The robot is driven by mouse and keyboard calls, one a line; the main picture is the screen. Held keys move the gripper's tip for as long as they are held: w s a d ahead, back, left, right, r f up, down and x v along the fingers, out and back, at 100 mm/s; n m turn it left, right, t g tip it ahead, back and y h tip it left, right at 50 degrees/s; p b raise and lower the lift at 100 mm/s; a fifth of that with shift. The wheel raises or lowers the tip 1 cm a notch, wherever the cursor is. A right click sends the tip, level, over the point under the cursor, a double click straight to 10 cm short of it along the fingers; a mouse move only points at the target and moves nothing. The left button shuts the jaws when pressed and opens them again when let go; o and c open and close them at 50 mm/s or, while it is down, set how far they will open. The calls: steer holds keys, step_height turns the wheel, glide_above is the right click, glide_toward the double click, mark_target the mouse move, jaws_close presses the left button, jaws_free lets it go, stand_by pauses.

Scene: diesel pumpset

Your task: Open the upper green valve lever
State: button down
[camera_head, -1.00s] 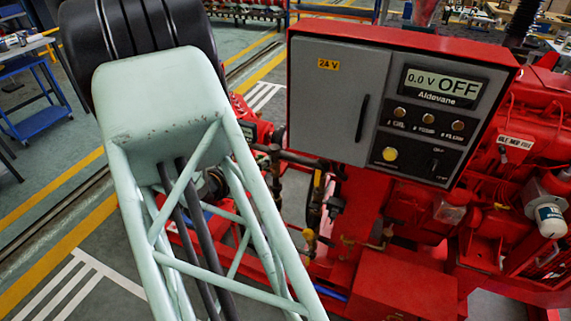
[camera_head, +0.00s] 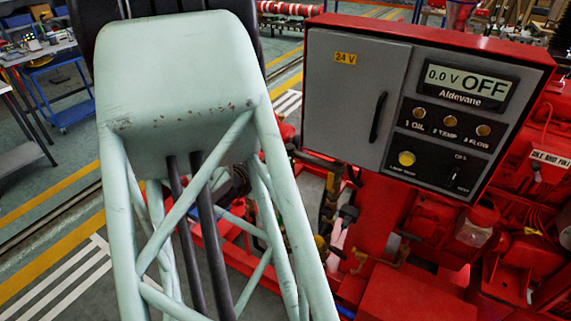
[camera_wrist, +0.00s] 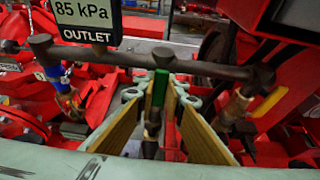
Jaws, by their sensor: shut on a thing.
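A green valve lever (camera_wrist: 160,88) stands upright in the middle of the wrist view, below a dark horizontal pipe. My gripper (camera_wrist: 160,98) reaches towards it with yellowish-faced fingers, one on each side. The fingertips close in on the lever and are shut on it. A brass-coloured fitting (camera_wrist: 151,124) shows below the lever, between the fingers. In the head view my pale green arm covers the left middle, and neither gripper nor lever can be made out there.
The dark pipe (camera_wrist: 130,60) runs across just beyond my fingers. An 85 kPa OUTLET display (camera_wrist: 87,18) hangs at upper left, near a blue-banded fitting (camera_wrist: 58,75). A grey control cabinet (camera_head: 352,100) stands right of my arm, above red pumpset parts. Floor is open at left.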

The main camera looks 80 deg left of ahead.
steer(key=c, duration=2.6)
jaws_free()
steer(key=shift+w, duration=0.1)
steer(key=shift+c, duration=0.2)
steer(key=v, duration=1.2)
